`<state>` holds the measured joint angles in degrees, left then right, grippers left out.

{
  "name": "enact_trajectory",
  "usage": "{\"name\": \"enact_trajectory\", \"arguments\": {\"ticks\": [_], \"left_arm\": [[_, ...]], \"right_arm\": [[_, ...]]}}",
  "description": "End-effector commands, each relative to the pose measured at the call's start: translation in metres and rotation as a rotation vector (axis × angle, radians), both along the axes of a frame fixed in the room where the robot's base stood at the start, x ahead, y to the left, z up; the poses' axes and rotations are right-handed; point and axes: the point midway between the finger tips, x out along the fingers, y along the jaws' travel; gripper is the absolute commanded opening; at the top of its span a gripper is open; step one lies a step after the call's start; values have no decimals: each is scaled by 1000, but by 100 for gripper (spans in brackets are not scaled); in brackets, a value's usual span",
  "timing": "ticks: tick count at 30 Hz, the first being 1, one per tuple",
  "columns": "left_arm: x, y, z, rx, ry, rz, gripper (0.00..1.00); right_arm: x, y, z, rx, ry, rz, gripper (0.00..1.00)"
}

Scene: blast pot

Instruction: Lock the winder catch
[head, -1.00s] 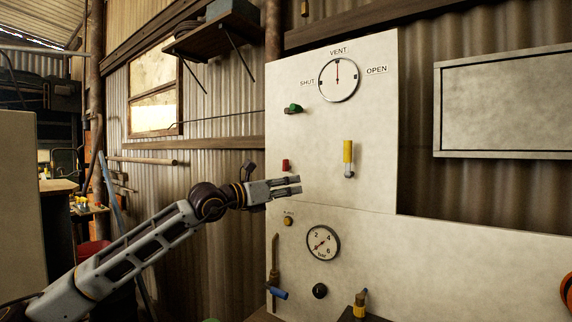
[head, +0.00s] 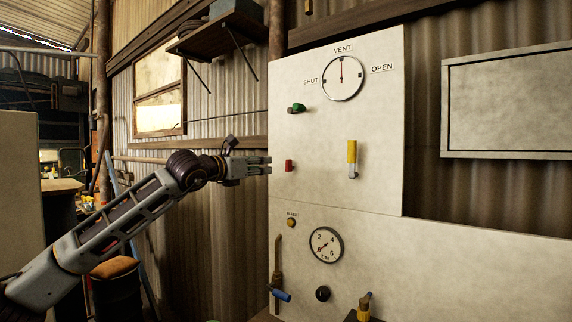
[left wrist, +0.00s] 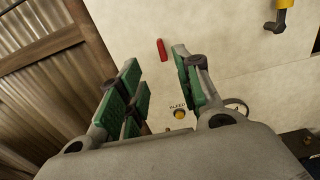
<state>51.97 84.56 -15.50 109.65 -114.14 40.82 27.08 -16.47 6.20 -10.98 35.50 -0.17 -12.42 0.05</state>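A small red piece (head: 289,165), which looks like the catch, sits on the pale panel (head: 320,135) near its left edge. It is upright and also shows in the left wrist view (left wrist: 162,49), just beyond and between the fingertips. My left gripper (head: 270,165) points at it from the left, at its height. In the left wrist view the gripper's green-padded fingers (left wrist: 157,66) are apart with nothing between them. A small gap seems to separate the tips from the red piece. My right gripper is not in view.
Above the red piece is a green knob (head: 297,108); to its right, a yellow-handled lever (head: 352,152). The dial (head: 342,78) points to VENT. Below are the yellow bleed button (head: 291,222), a bar gauge (head: 326,245) and a blue-handled valve (head: 281,295).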

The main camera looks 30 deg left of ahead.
Motion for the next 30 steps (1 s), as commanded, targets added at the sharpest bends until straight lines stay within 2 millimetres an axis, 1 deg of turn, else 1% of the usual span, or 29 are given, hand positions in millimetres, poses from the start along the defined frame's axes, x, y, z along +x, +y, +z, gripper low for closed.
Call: {"name": "enact_trajectory", "arguments": {"ticks": [11,18,27,30], "left_arm": [[20,-2,2,-2,-1,-1,34],[38,-3,3,-4,-1,-1,34],[62,-5,2,-2,0,-1,34],[70,-6,2,-4,0,-2,34]], "right_arm": [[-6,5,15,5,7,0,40],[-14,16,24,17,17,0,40],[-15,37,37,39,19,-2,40],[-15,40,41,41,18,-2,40]]}}
